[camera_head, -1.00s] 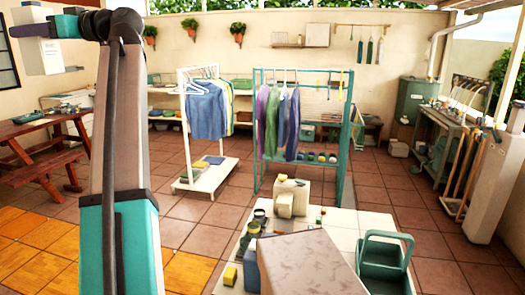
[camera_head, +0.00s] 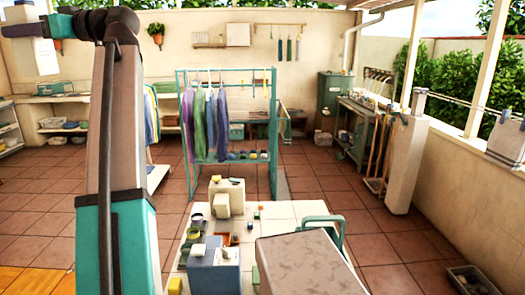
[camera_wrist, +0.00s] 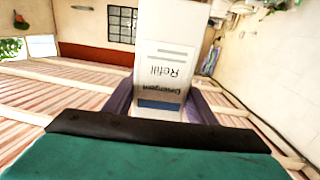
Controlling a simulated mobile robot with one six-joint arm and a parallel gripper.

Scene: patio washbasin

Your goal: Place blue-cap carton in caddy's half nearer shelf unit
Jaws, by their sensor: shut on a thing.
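A white carton (camera_head: 44,58) is held up at the far upper left in the head view, well away from the table. In the wrist view the carton (camera_wrist: 167,62) shows the words Detergent and Refill, upside down, and a blue band. A bluish cap seems to sit at its top edge in the head view. My gripper (camera_head: 20,30) is shut on the carton, with a finger on each side. The green caddy (camera_head: 331,222) stands at the right of the low table; mostly its handle shows. Its compartments are hidden behind a grey-brown form in front.
A teal rack (camera_head: 275,130) with hanging clothes stands behind. Tiled floor is open right of the table.

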